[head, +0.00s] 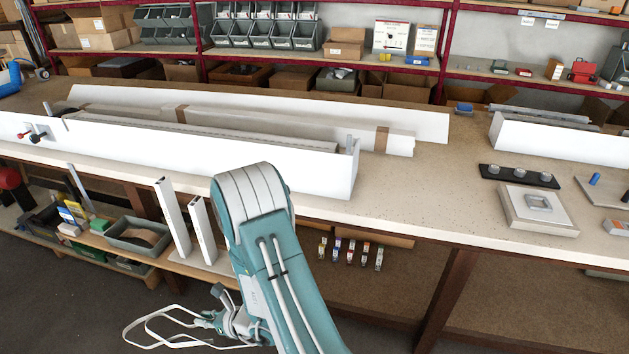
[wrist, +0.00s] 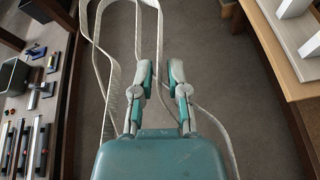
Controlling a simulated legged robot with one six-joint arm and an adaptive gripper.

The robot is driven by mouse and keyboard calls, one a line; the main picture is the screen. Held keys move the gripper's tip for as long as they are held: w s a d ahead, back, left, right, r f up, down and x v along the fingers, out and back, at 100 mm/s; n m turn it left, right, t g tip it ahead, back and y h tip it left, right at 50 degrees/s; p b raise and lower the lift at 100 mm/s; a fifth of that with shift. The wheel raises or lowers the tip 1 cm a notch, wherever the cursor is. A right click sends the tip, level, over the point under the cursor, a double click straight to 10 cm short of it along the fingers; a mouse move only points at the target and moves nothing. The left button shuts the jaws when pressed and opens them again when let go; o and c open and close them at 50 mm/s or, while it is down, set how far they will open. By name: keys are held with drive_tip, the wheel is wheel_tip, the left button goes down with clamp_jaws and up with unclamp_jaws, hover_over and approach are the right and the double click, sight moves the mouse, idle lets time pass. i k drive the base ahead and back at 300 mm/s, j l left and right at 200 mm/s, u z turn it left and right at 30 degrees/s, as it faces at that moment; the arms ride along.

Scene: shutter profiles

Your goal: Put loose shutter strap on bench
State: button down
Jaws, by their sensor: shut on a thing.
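The loose shutter strap (head: 127,331) is a thin white band hanging in loops low in front of the bench, above the dark floor. It also shows in the wrist view (wrist: 84,20), with long loops beyond and beside the fingers. My gripper (head: 207,319) is shut on the strap, below bench height at the lower left of the head view. In the wrist view my gripper's fingertips (wrist: 160,75) stand some way apart, and the exact grip point is unclear. The bench (head: 420,205) has a pale speckled top, higher than my gripper.
A long white shutter box (head: 290,165) with profiles lies along the bench's left part. A clear patch of bench is right of it, before the black plate (head: 517,175). A lower shelf holds a grey bin (head: 138,235) and two upright white profiles (head: 173,218).

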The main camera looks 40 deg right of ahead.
sight(415, 191)
drive_tip(key=k+z, duration=0.15)
drive_tip(key=z, duration=0.3)
drive_tip(key=k+z, duration=0.1)
drive_tip(key=z, duration=0.35)
drive_tip(key=k+l+z, duration=0.15)
drive_tip(key=z, duration=0.3)
